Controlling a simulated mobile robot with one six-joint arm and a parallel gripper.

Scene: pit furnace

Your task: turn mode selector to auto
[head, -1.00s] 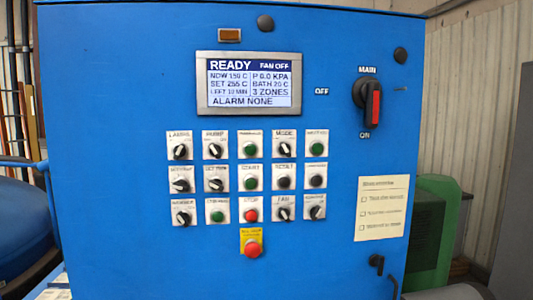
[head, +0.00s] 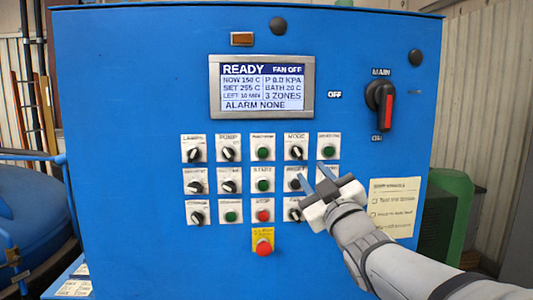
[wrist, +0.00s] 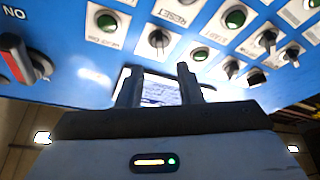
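The mode selector (head: 296,152) is a small black rotary knob on a white plate under a MODE label. It is in the top row of the blue panel, second from the right. Its exact pointer setting is too small to read. My gripper (head: 313,168) is in front of the panel, just below and to the right of the knob, apart from it. Its two fingers are spread with nothing between them. In the wrist view, which shows the panel upside down, a black knob that looks like the selector (wrist: 158,38) lies beyond the open fingers (wrist: 157,76).
A green button (head: 328,152) sits right of the selector and another (head: 263,153) left of it. A display (head: 262,86) reading READY is above. A red-handled main switch (head: 382,100) is at the right. A red stop button (head: 264,247) is below.

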